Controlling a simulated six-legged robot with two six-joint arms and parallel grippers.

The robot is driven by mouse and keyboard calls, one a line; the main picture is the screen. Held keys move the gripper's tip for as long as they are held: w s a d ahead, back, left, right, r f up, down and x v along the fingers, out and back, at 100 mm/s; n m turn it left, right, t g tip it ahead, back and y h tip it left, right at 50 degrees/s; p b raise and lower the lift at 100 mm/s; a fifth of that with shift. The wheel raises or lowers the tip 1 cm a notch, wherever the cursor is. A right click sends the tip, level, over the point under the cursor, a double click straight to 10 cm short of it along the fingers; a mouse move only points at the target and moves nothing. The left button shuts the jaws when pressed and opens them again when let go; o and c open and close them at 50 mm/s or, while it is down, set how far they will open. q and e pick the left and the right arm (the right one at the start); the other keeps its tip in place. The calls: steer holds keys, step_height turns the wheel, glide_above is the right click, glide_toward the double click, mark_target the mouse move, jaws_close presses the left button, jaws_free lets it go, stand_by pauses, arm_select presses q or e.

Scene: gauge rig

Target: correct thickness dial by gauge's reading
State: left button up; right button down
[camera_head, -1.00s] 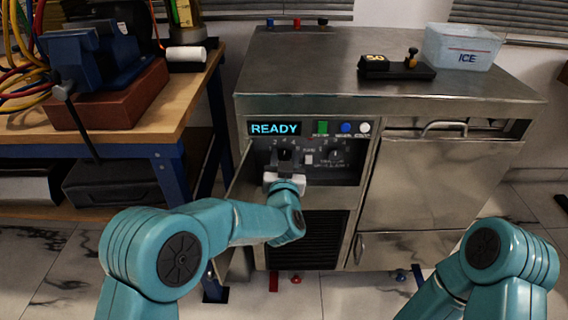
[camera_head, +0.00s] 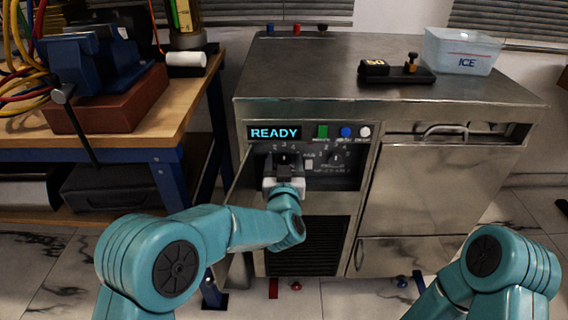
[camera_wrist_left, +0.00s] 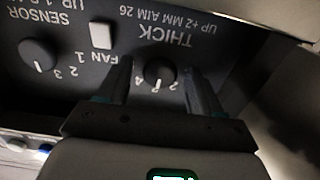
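The thickness dial (camera_wrist_left: 159,72) is a round black knob with a white mark, under the label THICK, "UP +2 MM AIM 26", upside down in the left wrist view. My left gripper (camera_wrist_left: 160,82) is open, with one finger on each side of the knob and visible gaps. In the head view my left gripper (camera_head: 284,172) is at the panel and partly hides the dial. The gauge (camera_head: 397,70) lies on the machine's top; its yellow digits are too small to read surely. My right gripper is out of view.
A second dial, SENSOR (camera_wrist_left: 37,54), and a white FAN switch (camera_wrist_left: 101,35) sit beside the thickness dial. The display (camera_head: 275,132) reads READY, with green, blue and white buttons to its right. An ice bin (camera_head: 462,52) stands behind the gauge. A workbench (camera_head: 150,125) is left.

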arm_select(q)
steer(key=shift+s, duration=0.1)
steer(key=s+p, duration=0.3)
steer(key=s, duration=1.3)
steer(key=shift+s, duration=0.1)
